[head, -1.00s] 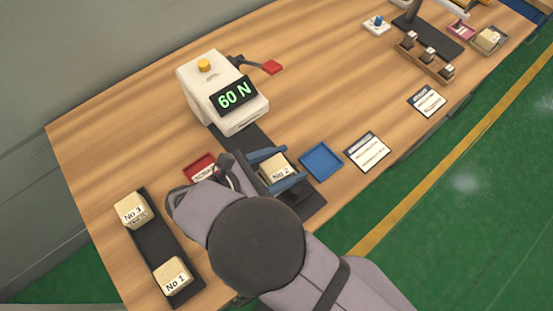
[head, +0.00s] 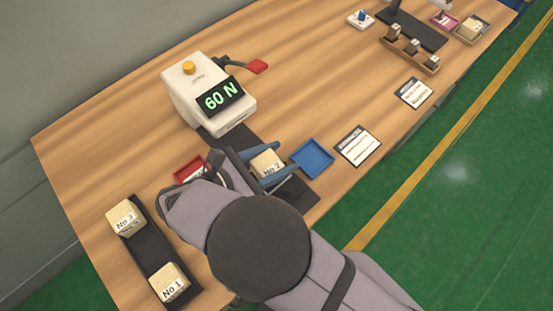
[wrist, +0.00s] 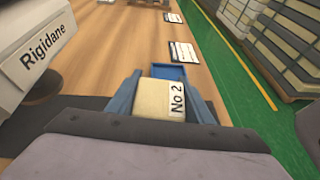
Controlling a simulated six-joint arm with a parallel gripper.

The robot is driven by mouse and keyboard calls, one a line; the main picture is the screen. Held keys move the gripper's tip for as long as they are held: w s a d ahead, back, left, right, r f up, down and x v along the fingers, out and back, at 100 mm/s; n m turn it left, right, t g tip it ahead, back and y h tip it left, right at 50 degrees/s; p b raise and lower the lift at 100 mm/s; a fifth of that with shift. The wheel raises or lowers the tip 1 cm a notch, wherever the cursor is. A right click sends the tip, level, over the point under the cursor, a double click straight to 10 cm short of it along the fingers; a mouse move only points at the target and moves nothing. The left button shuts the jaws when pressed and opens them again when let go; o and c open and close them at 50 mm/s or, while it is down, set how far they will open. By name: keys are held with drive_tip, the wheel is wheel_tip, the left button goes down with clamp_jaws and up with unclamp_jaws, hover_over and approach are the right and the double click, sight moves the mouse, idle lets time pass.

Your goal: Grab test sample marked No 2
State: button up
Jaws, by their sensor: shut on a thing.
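The test sample marked No 2 (head: 267,163) is a beige foam block with a white label. It sits between the blue fingers of my gripper (head: 272,165), over the black mat (head: 298,194) in front of the tester. In the wrist view the No 2 block (wrist: 158,101) is between both blue fingers of my gripper (wrist: 162,98), which is shut on it. I cannot tell whether the block touches the mat. Samples No 3 (head: 126,217) and No 1 (head: 170,283) stand on a black strip (head: 150,250) at the left.
A white tester (head: 196,92) reading 60 N, with a red-tipped lever (head: 257,66), stands behind. A red tray (head: 188,168) and a blue tray (head: 312,158) lie either side of my gripper. Cards (head: 357,146) and a wooden rack (head: 410,48) are further right.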

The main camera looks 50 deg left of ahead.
wheel_tip(320, 180, up, 8)
drive_tip(key=shift+r, duration=0.15)
idle(0.3)
